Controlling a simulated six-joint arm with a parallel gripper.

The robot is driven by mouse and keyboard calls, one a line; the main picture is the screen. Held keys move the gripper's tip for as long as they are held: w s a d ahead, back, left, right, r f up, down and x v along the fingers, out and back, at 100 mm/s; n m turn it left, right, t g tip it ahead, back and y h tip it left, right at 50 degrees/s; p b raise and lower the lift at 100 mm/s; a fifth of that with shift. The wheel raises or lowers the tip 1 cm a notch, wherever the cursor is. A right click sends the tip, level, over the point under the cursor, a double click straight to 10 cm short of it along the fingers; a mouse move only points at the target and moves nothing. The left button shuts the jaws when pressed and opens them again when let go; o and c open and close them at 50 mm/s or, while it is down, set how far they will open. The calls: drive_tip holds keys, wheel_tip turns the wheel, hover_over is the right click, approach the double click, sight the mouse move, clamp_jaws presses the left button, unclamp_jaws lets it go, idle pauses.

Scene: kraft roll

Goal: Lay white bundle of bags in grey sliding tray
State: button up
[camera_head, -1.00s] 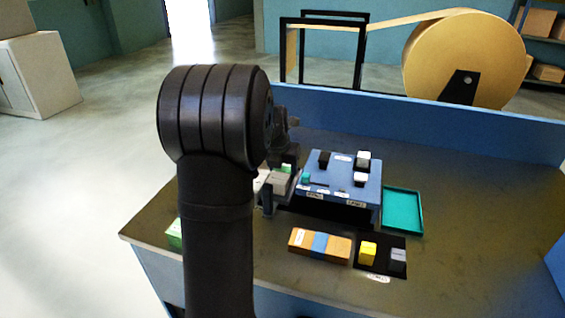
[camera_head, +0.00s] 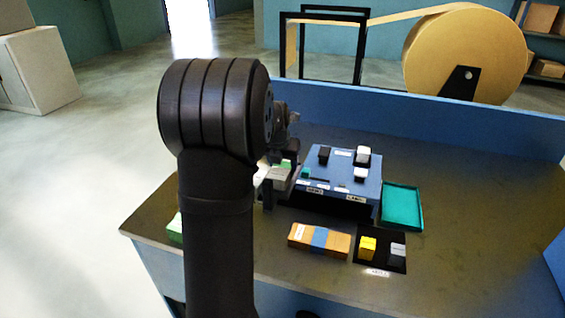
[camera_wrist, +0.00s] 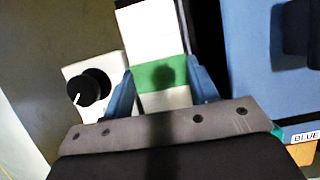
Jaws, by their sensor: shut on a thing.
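A white bundle of bags (camera_wrist: 152,32) with a green band (camera_wrist: 160,76) lies between the two blue fingers of my gripper (camera_wrist: 162,82), which is shut on it around the band. In the head view the bundle (camera_head: 281,174) shows just left of the blue stepped box, with my gripper (camera_head: 273,187) at it, partly hidden by my arm. I cannot single out the grey sliding tray. I cannot tell whether the bundle touches what is below it.
A white plate with a black knob (camera_wrist: 92,86) lies left of the bundle. The blue box (camera_head: 340,182) carries black and white blocks. A teal tray (camera_head: 402,206), a brown bundle (camera_head: 319,240) and a black mat (camera_head: 383,260) with small blocks are nearby. The table's right side is clear.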

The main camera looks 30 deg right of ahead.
drive_tip(key=shift+f, duration=0.1)
idle(0.3)
drive_tip(key=o, duration=1.1)
drive_tip(key=v, duration=1.7)
drive_tip(key=shift+s+a+r, duration=0.1)
drive_tip(key=shift+r, duration=0.1)
drive_tip(key=x, duration=1.7)
drive_tip(key=shift+f, duration=0.25)
drive_tip(key=shift+r, duration=0.1)
